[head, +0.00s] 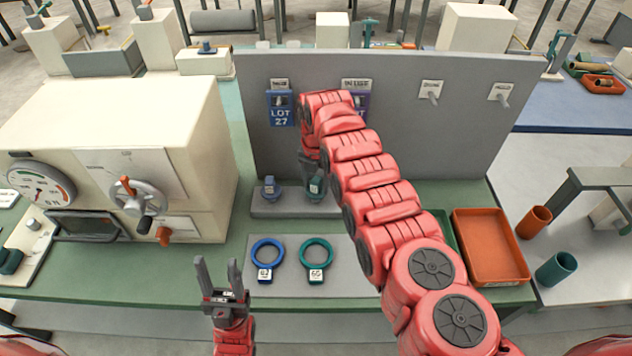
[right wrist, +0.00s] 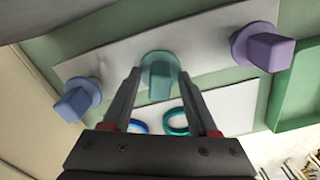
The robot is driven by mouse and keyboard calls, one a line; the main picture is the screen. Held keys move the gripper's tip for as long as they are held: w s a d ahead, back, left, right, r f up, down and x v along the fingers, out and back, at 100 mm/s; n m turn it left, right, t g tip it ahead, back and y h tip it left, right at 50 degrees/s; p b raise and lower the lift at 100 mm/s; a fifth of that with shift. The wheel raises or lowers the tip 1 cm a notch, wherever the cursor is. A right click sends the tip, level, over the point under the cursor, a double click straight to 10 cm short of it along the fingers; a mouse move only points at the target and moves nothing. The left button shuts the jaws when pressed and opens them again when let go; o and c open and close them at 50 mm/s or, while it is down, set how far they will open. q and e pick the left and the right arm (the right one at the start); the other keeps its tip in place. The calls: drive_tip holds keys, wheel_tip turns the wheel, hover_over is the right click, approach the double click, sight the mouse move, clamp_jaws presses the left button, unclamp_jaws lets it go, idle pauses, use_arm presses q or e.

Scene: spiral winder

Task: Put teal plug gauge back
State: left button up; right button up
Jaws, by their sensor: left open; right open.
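The teal plug gauge (head: 316,186) stands on the grey block (head: 288,208), right of the blue plug (head: 269,186). In the right wrist view the teal plug gauge (right wrist: 158,80) shows between and just beyond the fingertips of my open right gripper (right wrist: 160,73). No grip on it shows. In the head view my right gripper (head: 313,168) is just above it, partly hidden by my arm. A purple plug (right wrist: 262,48) stands on the block's other side, hidden by my arm in the head view. My left gripper (head: 218,266) is open and empty, near the bench's front edge.
A blue ring (head: 268,243) and a teal ring (head: 316,242) lie on the grey plate in front of the block. A grey upright board (head: 400,140) with tags and pegs stands behind. A cream machine (head: 110,110) stands left. An orange tray (head: 490,235) lies right.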

drive_tip(key=shift+w+r, duration=0.1)
drive_tip(key=shift+r, duration=0.4)
wheel_tip(320, 180, up, 11)
drive_tip(key=b, duration=0.2)
drive_tip(key=shift+r, duration=0.1)
